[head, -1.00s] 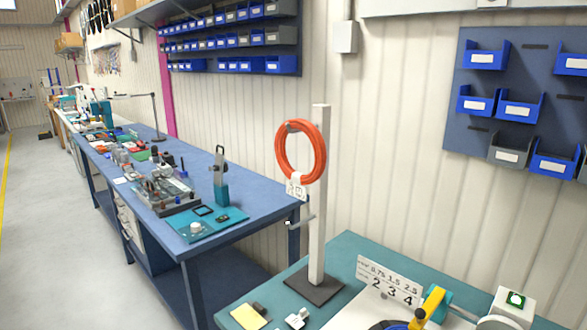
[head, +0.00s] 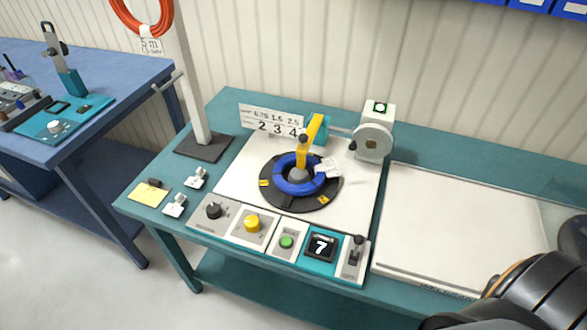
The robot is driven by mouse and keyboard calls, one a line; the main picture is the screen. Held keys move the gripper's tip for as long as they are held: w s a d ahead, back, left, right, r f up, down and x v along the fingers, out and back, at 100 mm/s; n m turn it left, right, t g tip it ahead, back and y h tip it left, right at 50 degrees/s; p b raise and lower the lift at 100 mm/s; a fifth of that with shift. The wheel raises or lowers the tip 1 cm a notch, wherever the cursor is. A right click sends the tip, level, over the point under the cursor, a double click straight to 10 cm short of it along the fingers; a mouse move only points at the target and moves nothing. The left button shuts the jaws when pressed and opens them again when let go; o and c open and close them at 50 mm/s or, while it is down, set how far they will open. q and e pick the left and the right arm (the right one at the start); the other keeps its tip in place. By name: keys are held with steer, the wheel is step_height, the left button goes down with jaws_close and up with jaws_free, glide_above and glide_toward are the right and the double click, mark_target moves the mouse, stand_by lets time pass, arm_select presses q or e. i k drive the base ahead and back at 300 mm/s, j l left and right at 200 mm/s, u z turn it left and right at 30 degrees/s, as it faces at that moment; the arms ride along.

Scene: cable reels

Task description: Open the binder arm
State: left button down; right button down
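The yellow binder arm (head: 313,132) stands on the winding station in the head view. It runs from a teal block (head: 321,125) at the back down over the near blue cable coil (head: 278,184). A black knob (head: 303,139) sits on the arm. The coil lies on a black round turntable (head: 271,198) with a grey hub (head: 298,175) and has a white tag (head: 327,168). Neither of my grippers shows. Only black, rounded links of mine fill the lower right corner.
A control panel with a yellow knob (head: 252,223), green button (head: 286,241), display reading 7 (head: 321,246) and lever (head: 356,250) lies in front. A grey wheel unit (head: 373,141) stands behind right. A post (head: 190,80) with an orange coil (head: 143,12) stands left.

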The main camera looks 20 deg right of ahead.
mark_target(306, 139)
steer(key=z, duration=0.6)
steer(key=j+z, duration=0.3)
steer(key=z, duration=0.15)
steer(key=k+j+z, duration=0.2)
steer(key=z, duration=0.3)
steer(key=k+j+z, duration=0.15)
steer(key=j+z, duration=0.15)
steer(key=z, duration=0.15)
